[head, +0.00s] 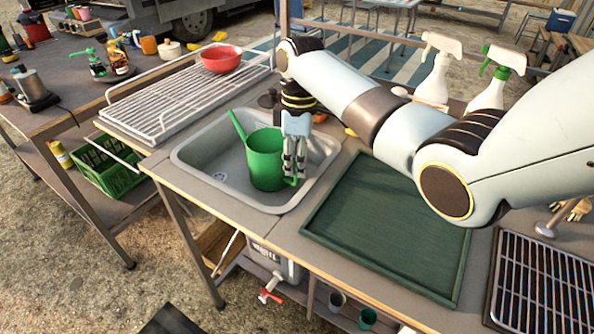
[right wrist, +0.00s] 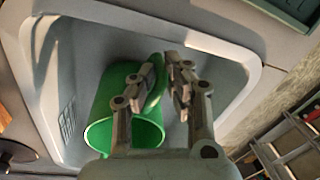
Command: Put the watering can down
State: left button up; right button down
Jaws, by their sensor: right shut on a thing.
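The green watering can (head: 265,160) is upright in or just above the grey sink basin (head: 183,158), its spout pointing up and left. I cannot tell whether its base touches the basin floor. My right gripper (head: 295,172) points down at the can's right side and is shut on its handle. In the right wrist view, the can (right wrist: 100,133) shows its open top, and the fingers (right wrist: 163,85) close on the green handle from both sides. My left gripper is not in view.
A dark green tray (head: 385,225) lies right of the sink. A white wire rack (head: 180,100) with a red bowl (head: 221,58) is at the left. Spray bottles (head: 437,75) stand behind my right arm. A black grate (head: 545,285) is at the far right.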

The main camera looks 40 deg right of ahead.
jog(key=shift+s+r, duration=0.1)
jog(key=c, duration=1.4)
grip_release()
jog(key=shift+o, duration=0.2)
notch_tip(320, 180, up, 12)
jog(key=w+d+p, duration=0.1)
jog(key=p, duration=0.1)
